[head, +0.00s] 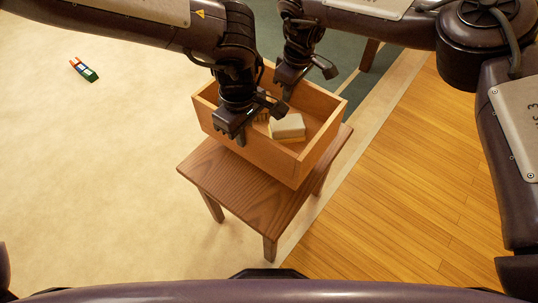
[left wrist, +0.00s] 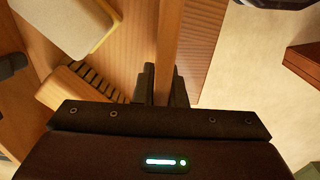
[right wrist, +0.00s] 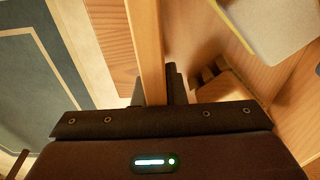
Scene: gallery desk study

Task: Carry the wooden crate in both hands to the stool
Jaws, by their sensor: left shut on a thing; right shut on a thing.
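The wooden crate (head: 270,162) is over the brown wooden stool (head: 214,172) and covers the back part of its seat. I cannot tell whether the crate's bottom touches the seat. My left gripper (head: 232,134) is shut on the crate's near wall, which also runs between the fingers in the left wrist view (left wrist: 169,45). My right gripper (head: 287,84) is shut on the opposite wall, seen between the fingers in the right wrist view (right wrist: 147,50). Inside the crate lie a pale-topped block (head: 288,126) and a slotted wooden piece (left wrist: 78,88), partly hidden by my left gripper.
A small multicoloured object (head: 84,70) lies on the cream carpet (head: 100,160) at the left. Bare wooden floor (head: 400,190) is to the right. A dark green rug (head: 345,50) and a wooden leg (head: 369,55) are behind the crate.

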